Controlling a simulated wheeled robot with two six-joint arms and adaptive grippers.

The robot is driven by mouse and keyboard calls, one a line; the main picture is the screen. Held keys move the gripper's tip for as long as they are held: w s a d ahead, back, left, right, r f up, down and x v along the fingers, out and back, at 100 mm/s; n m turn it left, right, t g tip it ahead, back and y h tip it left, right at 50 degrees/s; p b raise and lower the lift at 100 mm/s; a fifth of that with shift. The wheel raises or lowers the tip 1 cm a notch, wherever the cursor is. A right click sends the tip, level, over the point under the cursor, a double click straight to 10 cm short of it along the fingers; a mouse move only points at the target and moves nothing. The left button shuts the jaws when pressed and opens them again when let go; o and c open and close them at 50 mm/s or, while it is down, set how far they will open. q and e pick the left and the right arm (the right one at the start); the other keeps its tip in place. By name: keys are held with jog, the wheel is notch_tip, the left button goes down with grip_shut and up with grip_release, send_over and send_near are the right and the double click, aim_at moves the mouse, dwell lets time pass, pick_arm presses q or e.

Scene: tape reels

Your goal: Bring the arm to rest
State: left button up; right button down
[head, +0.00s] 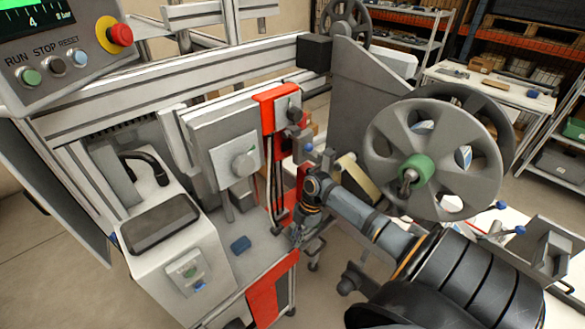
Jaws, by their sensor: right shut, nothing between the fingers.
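My right arm comes in from the lower right and reaches up and left toward the machine. My right gripper (297,233) is at its end, small and dark, pointing down beside the machine's red upright post. It is shut and empty. It hangs near the right edge of the machine's grey bed; I cannot tell whether it touches anything. The large grey reel (385,140) with a green hub (416,170) stands to the right of and behind the gripper. My left gripper is not in view.
A control panel (45,100) with a red emergency button (120,35) is at upper left. A white worktable (510,98) and shelves (410,14) stand behind.

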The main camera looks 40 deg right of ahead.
jog(key=v, duration=0.2)
jog(key=shift+d+r, duration=0.1)
jog(key=shift+r, duration=0.15)
